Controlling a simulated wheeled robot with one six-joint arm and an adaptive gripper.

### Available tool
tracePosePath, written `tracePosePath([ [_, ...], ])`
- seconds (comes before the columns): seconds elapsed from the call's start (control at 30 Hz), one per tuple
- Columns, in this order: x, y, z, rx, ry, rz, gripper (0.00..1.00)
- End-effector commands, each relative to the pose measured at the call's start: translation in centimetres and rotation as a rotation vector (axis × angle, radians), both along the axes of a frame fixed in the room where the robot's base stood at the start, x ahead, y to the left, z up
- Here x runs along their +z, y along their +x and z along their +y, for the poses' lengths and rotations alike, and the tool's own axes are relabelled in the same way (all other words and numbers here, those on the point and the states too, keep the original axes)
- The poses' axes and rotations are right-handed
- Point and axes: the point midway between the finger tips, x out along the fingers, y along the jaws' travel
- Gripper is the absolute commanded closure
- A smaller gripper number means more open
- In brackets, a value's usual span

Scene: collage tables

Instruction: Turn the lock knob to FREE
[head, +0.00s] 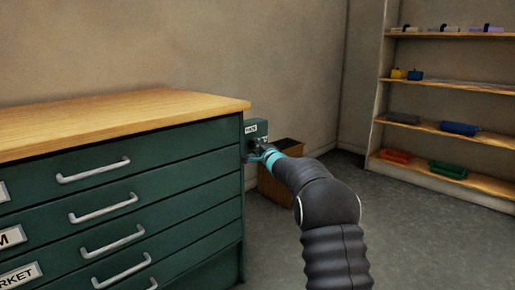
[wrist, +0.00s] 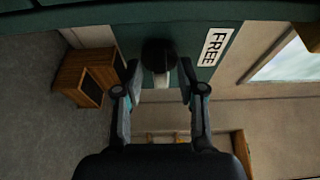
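The lock knob (wrist: 160,54) is round and dark with a pale bar on its lower side in the wrist view. It sits on a dark green lock plate (wrist: 115,20), beside a white label reading FREE (wrist: 215,47). My gripper (wrist: 160,68) has its two fingers spread, one on each side of the knob, with small gaps visible. In the head view my gripper (head: 255,150) is at the green lock box (head: 260,127) on the cabinet's right end and hides the knob there.
The green drawer cabinet (head: 190,185) with a wooden top (head: 110,115) and metal handles stands at left. A brown wooden box (head: 270,190) stands on the floor behind my arm. A shelf (head: 440,130) with coloured trays is at right. The grey floor between is clear.

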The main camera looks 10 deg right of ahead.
Motion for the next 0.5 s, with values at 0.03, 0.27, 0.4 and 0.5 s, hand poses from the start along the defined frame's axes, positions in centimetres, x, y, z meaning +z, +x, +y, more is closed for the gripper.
tracePosePath([
  [0.03, -0.01, -0.01, 0.00, 0.000, 0.000, 0.000, 0.60],
  [0.27, 0.00, -0.02, 0.00, 0.000, 0.000, 0.000, 1.00],
  [0.4, 0.02, -0.01, 0.01, 0.000, 0.000, 0.000, 1.00],
  [0.5, 0.02, 0.00, 0.01, 0.000, -0.001, -0.002, 1.00],
])
